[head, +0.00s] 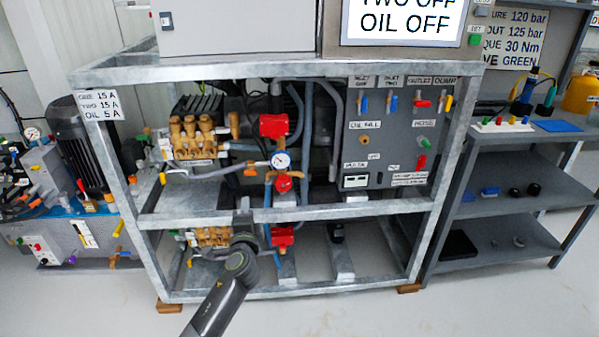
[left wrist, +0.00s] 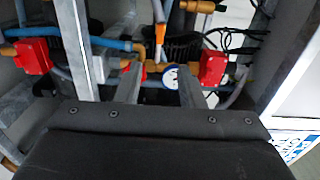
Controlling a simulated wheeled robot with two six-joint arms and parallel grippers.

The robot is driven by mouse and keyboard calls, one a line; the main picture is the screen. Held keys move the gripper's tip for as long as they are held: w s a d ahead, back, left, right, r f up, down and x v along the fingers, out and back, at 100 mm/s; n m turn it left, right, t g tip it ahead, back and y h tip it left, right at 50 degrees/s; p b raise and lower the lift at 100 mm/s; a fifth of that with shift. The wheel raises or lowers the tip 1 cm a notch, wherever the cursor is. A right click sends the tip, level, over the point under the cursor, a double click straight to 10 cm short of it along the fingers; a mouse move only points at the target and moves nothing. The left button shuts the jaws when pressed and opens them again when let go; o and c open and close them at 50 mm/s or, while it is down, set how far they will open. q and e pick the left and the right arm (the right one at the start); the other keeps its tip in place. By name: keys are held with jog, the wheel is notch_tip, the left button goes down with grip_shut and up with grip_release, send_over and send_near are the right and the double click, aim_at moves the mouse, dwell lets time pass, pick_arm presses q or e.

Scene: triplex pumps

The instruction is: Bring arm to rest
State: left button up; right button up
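My left arm comes in from the bottom of the head view. Its gripper (head: 243,213) is in front of the lower middle of the pump frame (head: 300,213), near the middle rail. In the left wrist view the two fingers of the left gripper (left wrist: 160,78) are spread apart, with no held object visible between them. A gauge with a white face (left wrist: 171,78) and brass fittings show beyond the gap. In the head view the gripper's fingers are small and partly hidden by the wrist. My right gripper is in neither view.
The frame holds brass pumps (head: 195,138), red blocks (head: 274,126), a gauge (head: 280,160) and a control panel (head: 392,135). A grey shelf rack (head: 515,215) stands right, a blue bench (head: 75,232) with equipment left. The floor in front (head: 480,305) is clear.

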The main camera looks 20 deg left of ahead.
pick_arm(q)
jog(key=s+d+f+n+g+h, duration=0.25)
jog(key=s+f+n+g, duration=0.55)
jog(key=s+f, duration=1.1)
jog(key=s+d+f+n+g+h, duration=0.3)
jog(key=s+d+f, duration=0.15)
jog(key=s, duration=0.65)
jog(key=s+d+f+n+g+h, duration=0.2)
jog(key=s+d+f+g+h, duration=0.3)
jog(key=s, duration=0.7)
jog(key=s+a+f+y+p, duration=0.1)
jog(key=s+p, duration=0.4)
jog(key=p, duration=0.5)
jog(key=s+a+f+t+y+p, duration=0.1)
jog(key=s+a+f+p, duration=0.1)
jog(key=s+p, duration=0.4)
jog(key=p, duration=0.4)
jog(key=shift+s+f+y, duration=0.3)
jog(key=shift+f+y, duration=0.05)
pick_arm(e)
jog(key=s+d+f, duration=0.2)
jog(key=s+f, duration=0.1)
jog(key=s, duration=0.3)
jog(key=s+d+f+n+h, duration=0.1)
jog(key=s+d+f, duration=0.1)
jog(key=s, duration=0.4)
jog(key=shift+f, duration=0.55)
pick_arm(q)
jog(key=shift+a, duration=0.1)
